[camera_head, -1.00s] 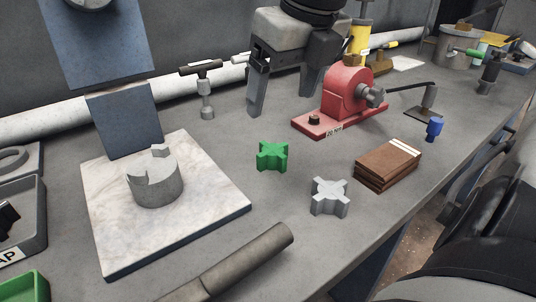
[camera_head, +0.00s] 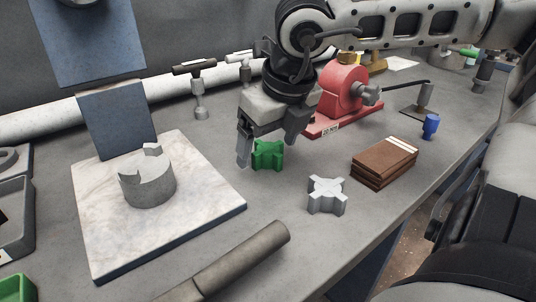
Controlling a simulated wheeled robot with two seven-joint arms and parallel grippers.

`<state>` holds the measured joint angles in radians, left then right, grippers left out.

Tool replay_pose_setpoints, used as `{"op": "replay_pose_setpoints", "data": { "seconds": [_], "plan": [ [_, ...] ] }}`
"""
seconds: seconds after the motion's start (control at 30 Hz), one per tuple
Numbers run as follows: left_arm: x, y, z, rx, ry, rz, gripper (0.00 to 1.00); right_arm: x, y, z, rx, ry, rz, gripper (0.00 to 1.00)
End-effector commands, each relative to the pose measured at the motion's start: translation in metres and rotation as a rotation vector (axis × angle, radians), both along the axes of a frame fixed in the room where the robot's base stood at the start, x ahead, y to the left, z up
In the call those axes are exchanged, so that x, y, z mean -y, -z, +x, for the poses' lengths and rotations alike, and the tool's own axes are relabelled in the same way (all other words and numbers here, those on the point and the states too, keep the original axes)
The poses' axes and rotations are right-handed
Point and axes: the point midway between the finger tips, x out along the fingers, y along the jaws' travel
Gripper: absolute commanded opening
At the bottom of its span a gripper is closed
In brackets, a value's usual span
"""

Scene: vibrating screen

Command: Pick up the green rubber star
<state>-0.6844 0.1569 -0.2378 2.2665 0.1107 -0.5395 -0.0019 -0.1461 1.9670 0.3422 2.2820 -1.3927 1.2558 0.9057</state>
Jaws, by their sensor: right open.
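The green rubber star (camera_head: 268,155) is a small cross-shaped block lying on the grey bench, right of the marble slab. My right gripper (camera_head: 268,152) reaches down over it from the back right, fingers pointing down and apart. One finger is just left of the star and the other is at its back right, partly in front of or behind its upper part. I cannot tell whether either finger touches it. The star's upper edge is partly hidden by the gripper. My left gripper is not in view.
A light grey star of the same shape (camera_head: 327,194) lies in front, to the right. A brown stack of plates (camera_head: 384,162), a red machine (camera_head: 343,92) and a blue piece (camera_head: 430,126) are further right. The marble slab (camera_head: 105,238) bears a grey cylinder (camera_head: 149,182). A dark bar (camera_head: 240,262) lies in front.

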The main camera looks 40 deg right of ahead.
Motion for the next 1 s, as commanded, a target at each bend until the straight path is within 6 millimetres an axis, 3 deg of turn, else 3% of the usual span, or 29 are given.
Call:
{"op": "replay_pose_setpoints", "data": {
  "seconds": [0.07,0.23,0.57,1.0],
  "plan": [
    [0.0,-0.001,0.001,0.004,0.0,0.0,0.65,0.0,0.0,0.0,0.0,0.0,0.0,0.82],
    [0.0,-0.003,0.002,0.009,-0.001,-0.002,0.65,0.0,0.0,0.0,0.0,0.0,0.0,0.35],
    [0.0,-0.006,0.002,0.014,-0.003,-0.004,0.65,0.0,-0.004,0.0,0.002,0.001,-0.002,0.33],
    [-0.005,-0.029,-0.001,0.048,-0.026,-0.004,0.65,0.0,-0.083,0.001,0.004,0.002,-0.002,0.33]
  ]
}}
